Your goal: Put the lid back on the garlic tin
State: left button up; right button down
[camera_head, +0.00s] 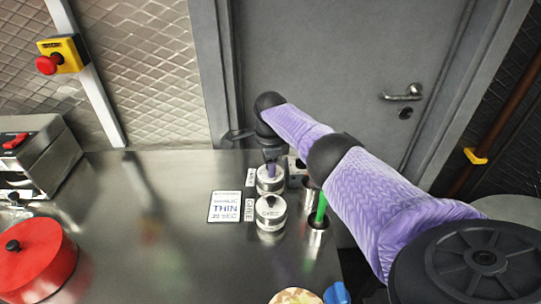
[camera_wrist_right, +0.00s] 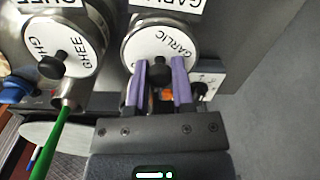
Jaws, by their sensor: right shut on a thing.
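The garlic tin (camera_head: 270,188) is a small steel tin near the right end of the counter. Its round white lid, marked GARLIC (camera_wrist_right: 158,40), has a black knob and shows over the tin. My right gripper (camera_wrist_right: 161,76) comes from above, its two purple fingers shut on the knob. It also shows in the head view (camera_head: 270,168). The lid looks level with the tin's top, but I cannot tell whether it is fully seated; the fingers and viewing angle hide part of the rim. My left gripper is not in view.
A lidded ghee tin (camera_head: 270,221) stands close in front of the garlic tin. A steel cup with a green-handled tool (camera_head: 320,209) stands to the right. A THIN sign (camera_head: 224,207) lies left, and a red pot (camera_head: 35,262) sits far left. The counter between is clear.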

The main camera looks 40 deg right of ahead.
dwell(0.3)
jog(key=shift+c, duration=2.4)
grip_release()
jog(key=o, duration=0.5)
notch_tip(320, 180, up, 3)
jog(key=p, duration=0.3)
jog(key=shift+r, duration=0.2)
notch_tip(320, 180, up, 4)
jog(key=p, duration=0.4)
jog(key=shift+f, duration=0.2)
